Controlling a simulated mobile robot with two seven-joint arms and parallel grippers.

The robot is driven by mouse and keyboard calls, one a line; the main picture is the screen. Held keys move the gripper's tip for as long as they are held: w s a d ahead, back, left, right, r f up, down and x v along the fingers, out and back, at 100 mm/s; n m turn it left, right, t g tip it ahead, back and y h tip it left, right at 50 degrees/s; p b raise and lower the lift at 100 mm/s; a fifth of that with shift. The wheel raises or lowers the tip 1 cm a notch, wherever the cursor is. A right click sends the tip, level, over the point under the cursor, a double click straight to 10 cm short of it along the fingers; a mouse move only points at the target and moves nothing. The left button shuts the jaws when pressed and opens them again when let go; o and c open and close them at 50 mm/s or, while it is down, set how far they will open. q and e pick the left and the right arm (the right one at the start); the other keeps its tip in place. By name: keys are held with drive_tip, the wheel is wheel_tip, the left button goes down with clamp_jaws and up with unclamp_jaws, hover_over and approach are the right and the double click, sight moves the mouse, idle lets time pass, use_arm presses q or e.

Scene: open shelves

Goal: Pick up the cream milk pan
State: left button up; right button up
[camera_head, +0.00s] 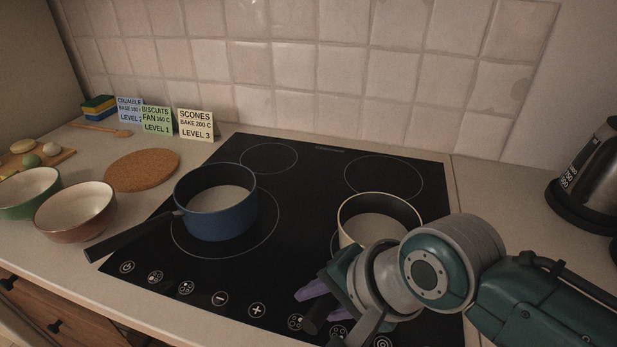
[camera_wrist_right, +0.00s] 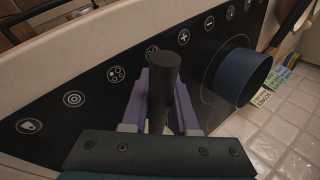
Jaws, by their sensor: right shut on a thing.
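The cream milk pan (camera_head: 374,227) stands upright on the front right ring of the black hob in the head view. Its lower right side is hidden behind my right wrist. My right gripper (camera_head: 316,301) is at the front of the pan with its purple fingers shut on the dark pan handle. In the right wrist view the dark handle (camera_wrist_right: 163,82) sits between the two purple fingers, and its end sticks up past them. I cannot tell whether the pan is clear of the hob. My left gripper is not in view.
A blue saucepan (camera_head: 222,216) stands on the front left ring, its handle pointing front left. A kettle (camera_head: 598,180) stands at the right. Bowls (camera_head: 78,222), a cork mat (camera_head: 142,170) and recipe cards (camera_head: 196,125) are on the left. The back rings are clear.

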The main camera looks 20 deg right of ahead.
clamp_jaws()
idle(0.8)
